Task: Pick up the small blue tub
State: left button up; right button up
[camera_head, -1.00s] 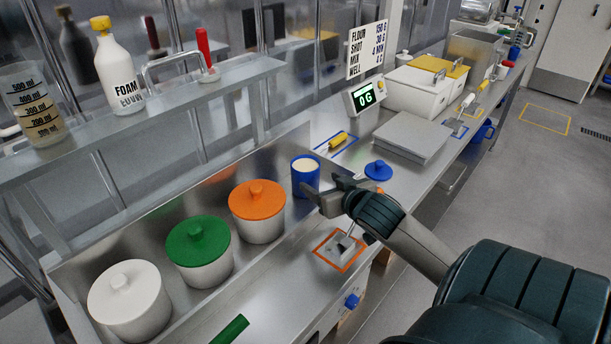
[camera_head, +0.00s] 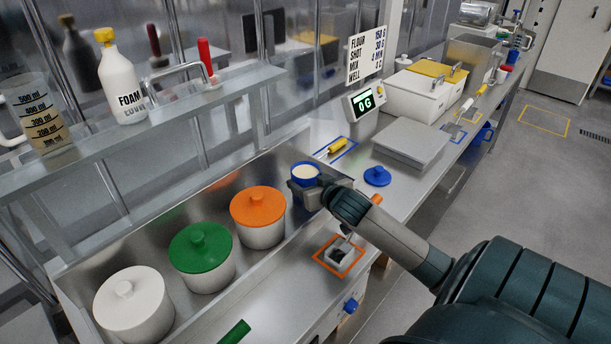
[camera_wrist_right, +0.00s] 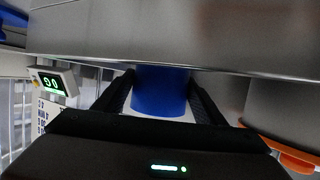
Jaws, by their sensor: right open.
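The small blue tub (camera_head: 306,172) stands open in the trough, with pale contents showing at its top. My right gripper (camera_head: 304,194) is at the tub, its arm coming in from the right. In the right wrist view the blue tub (camera_wrist_right: 160,92) sits between the two dark fingers of the right gripper (camera_wrist_right: 160,100), one on each side. The jaws are open; contact with the tub cannot be made out. The blue lid (camera_head: 377,176) lies apart on the counter to the right. My left gripper is not in view.
An orange-lidded tub (camera_head: 258,216) stands close to the left, then a green-lidded tub (camera_head: 202,258) and a white tub (camera_head: 134,306). A scale display (camera_head: 365,101) reads 0 G behind a grey plate (camera_head: 411,146). A metal scoop (camera_head: 338,255) lies in an orange outline.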

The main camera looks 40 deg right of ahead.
aim_at(300, 176)
jog(key=shift+w, duration=0.1)
jog(key=shift+w+d+f+p, duration=0.15)
jog(key=shift+w+p, duration=0.3)
jog(key=shift+w, duration=0.05)
jog(key=p+x, duration=0.1)
jog(key=x, duration=0.1)
jog(key=shift+w+f, duration=0.25)
jog(key=shift+w, duration=0.05)
jog(key=shift+w+d+f, duration=0.15)
jog(key=shift+w+f, duration=0.2)
jog(key=shift+w, duration=0.2)
jog(key=shift+r, duration=0.1)
jog(key=c, duration=1)
jog(key=shift+r, duration=0.1)
